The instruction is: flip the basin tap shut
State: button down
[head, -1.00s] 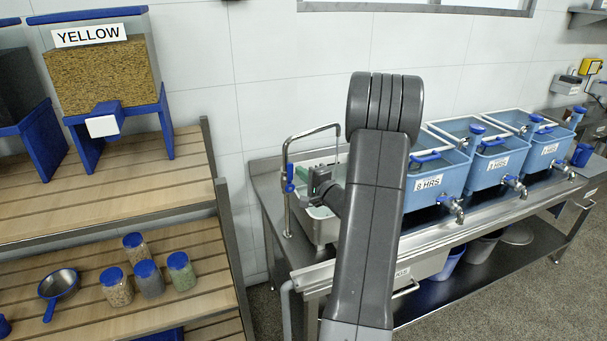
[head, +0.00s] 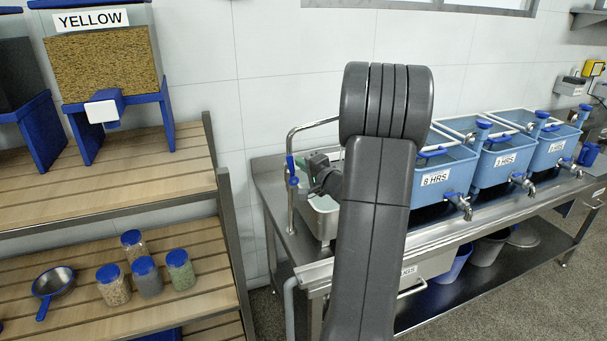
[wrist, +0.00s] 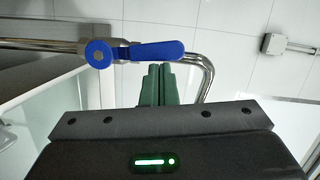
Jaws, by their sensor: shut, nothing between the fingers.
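The basin tap is a bent steel pipe (head: 291,205) rising at the left end of the steel counter, beside the basin (head: 322,220). Its blue lever (head: 291,166) shows on the upright pipe. In the wrist view the blue lever (wrist: 150,51) extends right from its round hub, lying along the pipe (wrist: 45,45). My gripper (wrist: 158,68) is shut and empty, its green fingertips close by the lever's lower edge in that view; I cannot tell whether they touch. In the head view my gripper (head: 306,166) is just right of the tap, and my arm hides part of the basin.
Blue soaking tanks (head: 441,176) with small steel taps stand along the counter to the right. At left, a wooden shelf (head: 140,175) holds the YELLOW grain dispenser (head: 105,70), with several jars (head: 147,277) and a pan below. A tiled wall stands behind.

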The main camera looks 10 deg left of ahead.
jog(key=a+n+b, duration=0.1)
jog(key=b, duration=0.3)
jog(key=s+a+n+b, duration=0.1)
jog(key=n+b, duration=0.1)
jog(key=b, duration=0.1)
jog(key=shift+s+f+h+b, duration=0.2)
jog(key=shift+f+h+b, duration=0.15)
jog(key=shift+f+h, duration=0.05)
jog(key=s+a+f+n+h+b, duration=0.3)
jog(key=n+b, duration=0.6)
jog(key=b, duration=0.3)
jog(key=shift+a+f+t, duration=0.15)
jog(key=shift+a+t, duration=0.15)
jog(key=shift+a, duration=0.6)
jog(key=shift+s+f+b, duration=0.15)
jog(key=shift+f+b, duration=0.05)
jog(key=shift+b, duration=0.15)
jog(key=shift+r, duration=0.1)
jog(key=s+d+r+p, duration=0.2)
jog(key=s+d+r, duration=0.3)
jog(key=s, duration=0.3)
jog(key=shift+d+r, duration=0.3)
jog(key=shift+r, duration=0.3)
jog(key=shift+w, duration=0.1)
